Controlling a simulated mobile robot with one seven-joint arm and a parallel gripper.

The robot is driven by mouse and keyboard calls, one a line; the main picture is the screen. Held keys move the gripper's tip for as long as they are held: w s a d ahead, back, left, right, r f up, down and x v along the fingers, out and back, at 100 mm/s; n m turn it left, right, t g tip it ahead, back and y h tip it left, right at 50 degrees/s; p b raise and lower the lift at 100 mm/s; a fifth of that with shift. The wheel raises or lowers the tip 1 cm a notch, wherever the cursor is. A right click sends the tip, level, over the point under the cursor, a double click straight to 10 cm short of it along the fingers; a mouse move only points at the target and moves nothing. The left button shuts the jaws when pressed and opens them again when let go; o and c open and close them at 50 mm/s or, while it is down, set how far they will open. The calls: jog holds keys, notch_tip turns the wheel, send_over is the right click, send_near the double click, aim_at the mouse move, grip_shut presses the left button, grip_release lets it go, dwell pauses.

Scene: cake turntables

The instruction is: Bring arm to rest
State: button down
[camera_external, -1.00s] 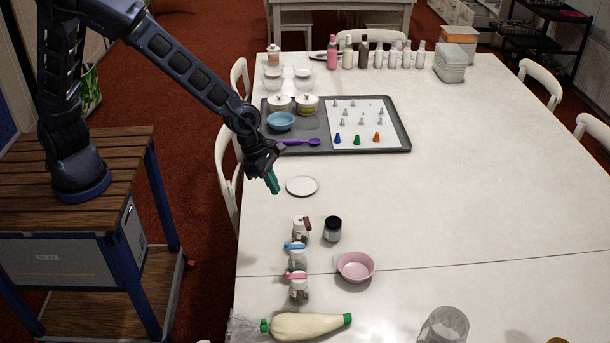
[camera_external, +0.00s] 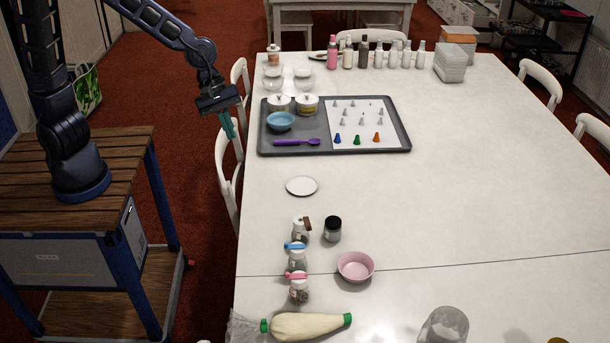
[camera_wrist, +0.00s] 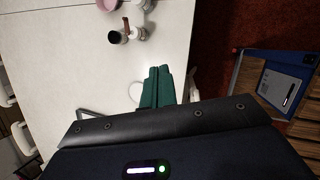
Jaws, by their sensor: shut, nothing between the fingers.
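My gripper (camera_external: 229,127) is raised beside the left edge of the white table (camera_external: 480,200), in front of a white chair. Its green fingers are together with nothing between them. In the wrist view the shut fingers (camera_wrist: 158,87) point over the table's edge. My arm is bent up from the wooden-topped cart (camera_external: 120,160) at the left.
A white plate (camera_external: 302,186), several jars, a pink bowl (camera_external: 356,267) and a piping bag (camera_external: 307,326) are nearer. White chairs (camera_external: 228,165) line the left edge.

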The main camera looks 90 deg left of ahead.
jog(key=s+a+r+m+y, duration=0.1)
jog(key=s+a+r+m, duration=0.2)
jog(key=s+m, duration=0.3)
jog(key=s+a+r+m+y, duration=0.1)
jog(key=s+a+r+m, duration=0.3)
jog(key=s, duration=0.9)
jog(key=s+a+r+m+t+y, duration=0.1)
jog(key=s+a+r+m, duration=0.3)
jog(key=s+m, duration=0.6)
jog(key=shift+a+r, duration=0.2)
jog(key=shift+a, duration=0.25)
jog(key=c, duration=2.1)
grip_release()
jog(key=shift+s+a+m, duration=0.1)
jog(key=shift+s+m, duration=0.2)
jog(key=shift+s, duration=0.15)
jog(key=o, duration=0.6)
jog(key=shift+s+a+y, duration=0.1)
jog(key=shift+s+y, duration=0.05)
jog(key=shift+y, duration=0.15)
jog(key=m+g, duration=0.5)
jog(key=m, duration=1.3)
send_over(309, 225)
notch_tip(309, 225, down, 24)
notch_tip(309, 225, down, 10)
jog(key=shift+f, duration=0.25)
jog(key=shift+c, duration=0.4)
